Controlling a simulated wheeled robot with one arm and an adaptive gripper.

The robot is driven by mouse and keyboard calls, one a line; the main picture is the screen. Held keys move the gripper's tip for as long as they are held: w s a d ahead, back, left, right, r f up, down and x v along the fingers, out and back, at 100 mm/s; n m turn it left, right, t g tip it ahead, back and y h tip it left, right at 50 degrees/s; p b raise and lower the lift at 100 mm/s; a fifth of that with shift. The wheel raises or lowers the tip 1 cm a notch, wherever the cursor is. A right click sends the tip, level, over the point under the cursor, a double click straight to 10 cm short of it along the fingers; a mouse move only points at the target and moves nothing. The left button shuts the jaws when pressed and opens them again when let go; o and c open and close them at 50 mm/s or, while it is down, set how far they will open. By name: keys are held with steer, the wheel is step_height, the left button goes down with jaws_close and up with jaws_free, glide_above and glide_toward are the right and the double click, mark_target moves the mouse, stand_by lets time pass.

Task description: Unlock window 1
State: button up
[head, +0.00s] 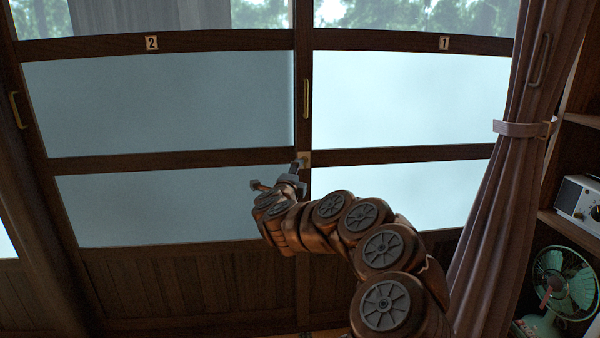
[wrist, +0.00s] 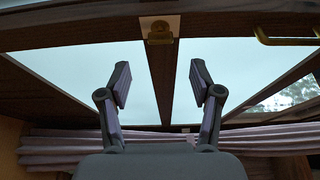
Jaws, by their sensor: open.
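Window 1 (head: 408,100) is the right-hand dark-framed sliding panel with pale frosted panes, marked by a small "1" plate (head: 444,43). A small brass lock (head: 304,158) on a pale plate sits on the upright where windows 1 and 2 meet. In the wrist view the lock (wrist: 160,32) shows near the top centre, beyond the fingertips. My gripper (head: 277,177) is open and empty, just left of and below the lock in the head view. In the wrist view its two fingers (wrist: 160,84) stand apart, either side of the upright, with nothing between them.
Window 2 (head: 170,100) is on the left. A brass pull handle (head: 306,98) is above the lock. A tied curtain (head: 497,200) hangs at right, beside shelves with a green fan (head: 563,282) and a white appliance (head: 578,199). Wooden panels lie below the panes.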

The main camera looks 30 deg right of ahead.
steer(key=shift+v, duration=1.65)
